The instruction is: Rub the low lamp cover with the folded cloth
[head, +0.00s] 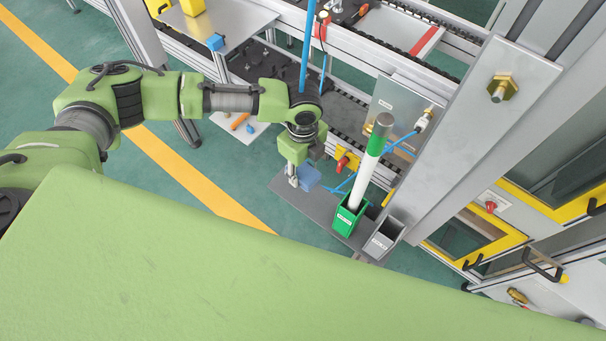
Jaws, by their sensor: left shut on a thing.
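My left gripper (294,176) points down over the grey shelf plate. It is shut on the folded blue cloth (309,178), which shows just right of its fingertips. A lamp post (364,179) stands to the right of the gripper, a white tube with a grey cap on top. Its green lamp cover (377,139) sits just below the cap. The cloth is apart from the lamp cover, to its lower left in the picture. The foot of the post is hidden by or inside a green bin. My right gripper is out of view.
The green bin (343,223) and a grey bin (382,240) stand on the grey plate (287,196). Blue hoses (398,142) run close behind the lamp post. A wide metal column (470,130) stands to the right. Open green floor (190,170) lies left.

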